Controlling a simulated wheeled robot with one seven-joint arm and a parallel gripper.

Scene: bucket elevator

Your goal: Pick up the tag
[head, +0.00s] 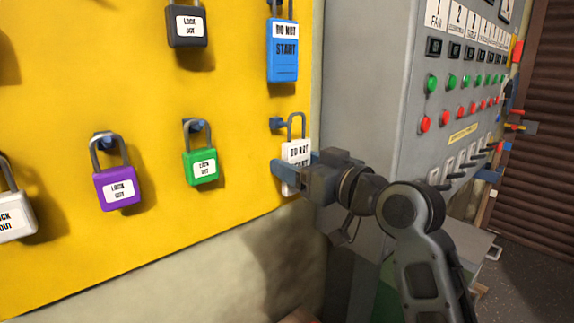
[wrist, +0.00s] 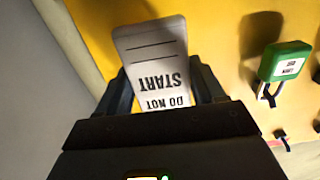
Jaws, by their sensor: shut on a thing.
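A white tag (head: 297,153) with "DO NOT START" on it is at the lower right of the yellow board in the head view. A grey loop rises from its top beside a blue peg (head: 277,124). My gripper (head: 295,175) is shut on the tag, with a finger on either side of it. In the wrist view the tag (wrist: 152,62) appears upside down between my two fingers (wrist: 160,88). Whether the loop still rests on the peg is hard to tell.
The yellow board (head: 120,245) also holds a green padlock (head: 201,167), a purple padlock (head: 117,188), a white padlock (head: 14,215), a black padlock (head: 187,27) and a blue tag (head: 283,52). A grey control panel (head: 405,85) with buttons and levers stands close on the right.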

